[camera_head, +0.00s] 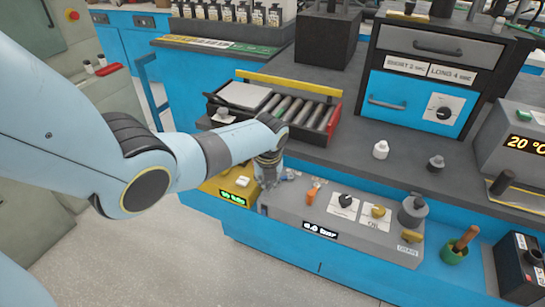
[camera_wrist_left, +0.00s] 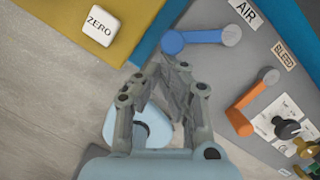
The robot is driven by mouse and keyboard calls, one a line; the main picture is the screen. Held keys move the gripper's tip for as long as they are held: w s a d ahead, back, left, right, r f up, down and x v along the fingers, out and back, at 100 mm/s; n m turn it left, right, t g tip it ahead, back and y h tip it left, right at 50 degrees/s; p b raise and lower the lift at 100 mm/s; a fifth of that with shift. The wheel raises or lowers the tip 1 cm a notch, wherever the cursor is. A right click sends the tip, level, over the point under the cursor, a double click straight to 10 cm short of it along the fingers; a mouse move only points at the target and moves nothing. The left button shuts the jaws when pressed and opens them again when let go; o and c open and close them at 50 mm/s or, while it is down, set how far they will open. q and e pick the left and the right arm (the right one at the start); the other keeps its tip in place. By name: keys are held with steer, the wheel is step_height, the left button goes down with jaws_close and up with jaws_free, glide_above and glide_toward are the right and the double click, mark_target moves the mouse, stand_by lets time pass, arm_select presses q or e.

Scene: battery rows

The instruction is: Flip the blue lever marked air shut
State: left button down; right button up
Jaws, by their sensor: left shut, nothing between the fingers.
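The blue lever (camera_wrist_left: 195,38) lies across the grey panel (camera_wrist_left: 205,75) in the left wrist view, beside the AIR label (camera_wrist_left: 243,12). Its round grey pivot is at its right end, and its blue knob end points left, over the panel's edge. My left gripper (camera_wrist_left: 173,64) is shut and empty, its fingertips just below the blue knob end; I cannot tell whether they touch. In the head view my left gripper (camera_head: 268,180) is at the panel's left end, and the lever (camera_head: 289,174) is small and partly hidden. My right gripper is not in view.
An orange lever (camera_wrist_left: 250,103) marked BLEED sits nearby on the same panel, with a black knob (camera_wrist_left: 287,128) beyond. A yellow unit with a white ZERO button (camera_wrist_left: 98,26) stands left of the panel. A battery tray (camera_head: 300,108) lies behind my gripper.

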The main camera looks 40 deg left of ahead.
arm_select(q)
steer(key=shift+w+a, duration=0.15)
steer(key=shift+a, duration=0.7)
steer(key=shift+w+a, duration=0.2)
steer(key=shift+a, duration=0.2)
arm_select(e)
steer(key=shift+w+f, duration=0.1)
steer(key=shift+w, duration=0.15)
